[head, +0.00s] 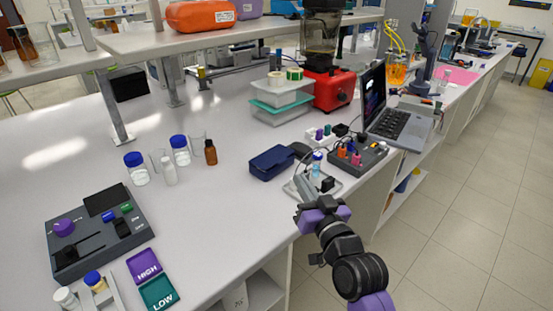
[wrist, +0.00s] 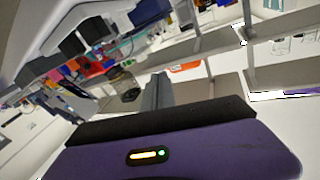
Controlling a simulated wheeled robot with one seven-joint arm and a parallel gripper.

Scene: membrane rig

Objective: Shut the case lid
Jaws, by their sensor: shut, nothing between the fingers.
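A dark blue case (head: 272,160) lies on the white bench, left of a small tray. Its top looks flat and low; I cannot tell for certain whether the lid is fully down. My gripper (head: 302,184) is at the bench's front edge, over the tray's near left side, to the lower right of the case and apart from it. Its grey fingers also show in the wrist view (wrist: 156,92), together and empty. The case cannot be made out clearly in the wrist view.
The light tray (head: 334,194) holds a blue-capped bottle (head: 316,164) and a small black piece. A dark control box (head: 357,158) with coloured knobs and a laptop (head: 398,122) stand to the right. Stacked clear containers (head: 281,107) stand behind.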

